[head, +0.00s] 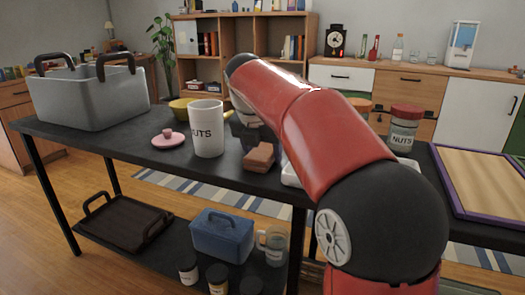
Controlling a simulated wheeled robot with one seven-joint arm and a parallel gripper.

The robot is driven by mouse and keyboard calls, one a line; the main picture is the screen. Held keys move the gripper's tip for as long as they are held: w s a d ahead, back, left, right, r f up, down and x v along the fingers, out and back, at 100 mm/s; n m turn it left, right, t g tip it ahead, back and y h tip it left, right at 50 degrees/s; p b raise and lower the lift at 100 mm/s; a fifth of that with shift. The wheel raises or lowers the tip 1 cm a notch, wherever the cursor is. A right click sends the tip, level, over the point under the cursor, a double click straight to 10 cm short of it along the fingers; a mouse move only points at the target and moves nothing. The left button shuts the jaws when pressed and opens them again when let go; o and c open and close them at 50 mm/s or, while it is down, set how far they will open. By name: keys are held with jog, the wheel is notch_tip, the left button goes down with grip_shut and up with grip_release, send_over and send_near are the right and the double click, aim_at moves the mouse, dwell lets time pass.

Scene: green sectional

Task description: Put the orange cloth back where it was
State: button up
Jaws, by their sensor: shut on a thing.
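The orange cloth (259,158) shows as a small folded, block-like orange-brown piece at the near edge of the dark table (190,163). The fingertips are small and partly hidden. I cannot tell whether the cloth touches the tabletop or hangs just above it.
A red-lidded NUTS jar (404,128) and a purple-edged board (485,182) are on the right. The lower shelf holds a blue box (222,236) and a tray (124,222).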

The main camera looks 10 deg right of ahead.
jog(key=o, duration=0.9)
jog(key=p+v, duration=0.3)
jog(key=v, duration=0.9)
jog(key=shift+r, duration=0.15)
jog(key=s+d+f+m+y, duration=0.1)
jog(key=s+f+m, duration=0.6)
jog(key=s+m, duration=0.1)
jog(key=s+d+f+m+t+y, duration=0.1)
jog(key=s+f+m, duration=0.6)
jog(key=m, duration=0.4)
jog(key=s+d+f+m, duration=0.1)
jog(key=s+f+m, duration=0.6)
jog(key=s+m, duration=0.2)
jog(key=shift+s+f+m+t+y, duration=0.35)
jog(key=shift+s+m+t+y, duration=0.05)
